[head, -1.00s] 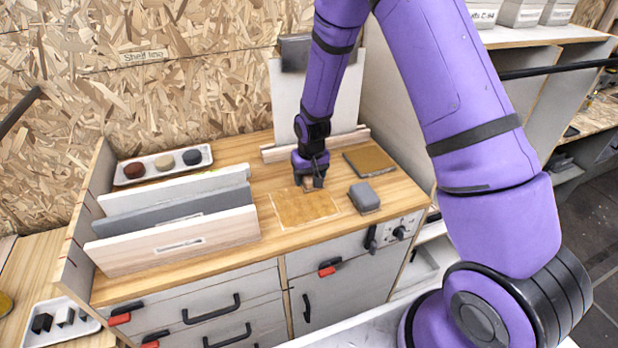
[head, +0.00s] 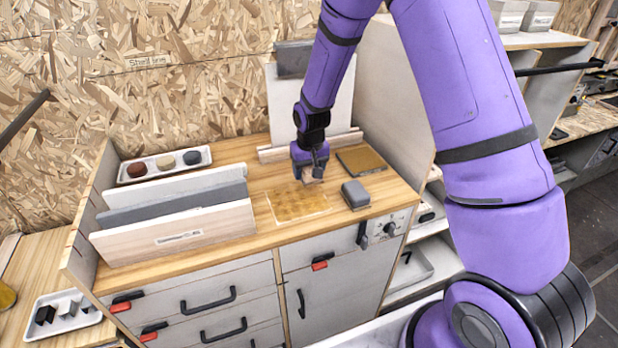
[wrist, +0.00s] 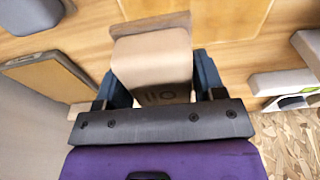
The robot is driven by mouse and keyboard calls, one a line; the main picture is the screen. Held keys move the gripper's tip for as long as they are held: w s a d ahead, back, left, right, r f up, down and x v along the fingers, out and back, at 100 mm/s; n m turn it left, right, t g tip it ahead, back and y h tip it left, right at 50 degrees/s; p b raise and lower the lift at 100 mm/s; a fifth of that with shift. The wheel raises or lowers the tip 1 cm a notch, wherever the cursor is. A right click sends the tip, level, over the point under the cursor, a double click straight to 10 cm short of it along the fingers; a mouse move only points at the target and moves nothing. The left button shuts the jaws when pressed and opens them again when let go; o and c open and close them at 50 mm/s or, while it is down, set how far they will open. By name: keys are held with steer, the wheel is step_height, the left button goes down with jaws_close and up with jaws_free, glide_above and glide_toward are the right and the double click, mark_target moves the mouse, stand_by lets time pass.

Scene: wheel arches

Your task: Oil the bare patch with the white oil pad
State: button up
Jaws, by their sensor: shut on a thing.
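My gripper (head: 312,176) is shut on a pale tan block (wrist: 152,65) with a small dark mark on its near face. It holds the block by the far right corner of the patch. The patch (head: 298,205) is a golden-brown, slightly mottled rectangle with a pale outline on the wooden bench top; part of it shows in the wrist view (wrist: 225,18). A round off-white pad (head: 165,162) sits between a reddish-brown pad (head: 136,169) and a dark pad (head: 193,157) in a white tray (head: 125,180) at the back left.
Upright boards (head: 175,236) stand in a row left of the patch. A grey block (head: 355,193) lies right of it, with a brown flat panel (head: 360,160) behind. A white panel (head: 282,105) leans at the back. Drawers (head: 215,312) with handles are below the bench top.

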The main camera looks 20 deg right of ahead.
steer(key=shift+r, duration=1.65)
